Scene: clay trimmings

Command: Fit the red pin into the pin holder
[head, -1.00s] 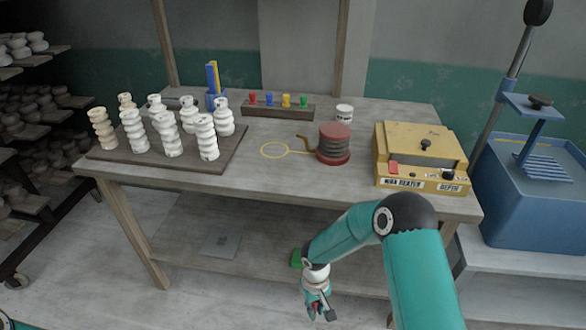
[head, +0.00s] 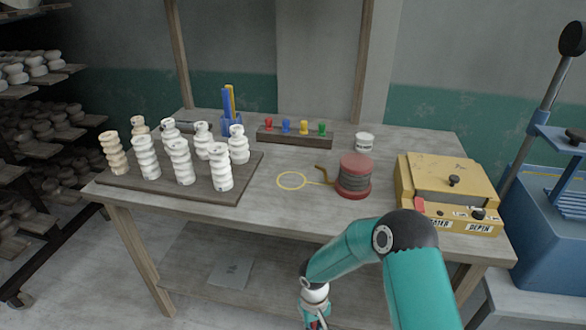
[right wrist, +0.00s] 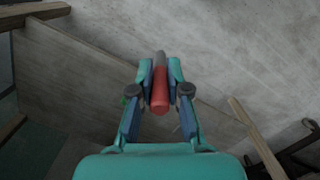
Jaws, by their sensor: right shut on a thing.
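The red pin (right wrist: 159,95), a red cylinder with a grey far end, is held between the fingers of my right gripper (right wrist: 161,70) in the right wrist view. In the head view my right gripper (head: 315,318) is low at the bottom edge, in front of the table and below its top, mostly cut off. A dark wooden rack (head: 294,138) at the back of the table carries small red, blue, yellow and green pieces. A blue stand (head: 232,126) to its left holds tall blue and yellow pieces. I cannot tell which one is the pin holder. My left gripper is out of view.
White ribbed pieces stand on a dark board (head: 213,196) at left. A red spool (head: 355,177) with a yellow loop, a white cup (head: 364,141) and a yellow box (head: 447,190) occupy the right. The table's front edge (head: 270,227) and lower shelf (head: 215,247) lie near my right arm.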

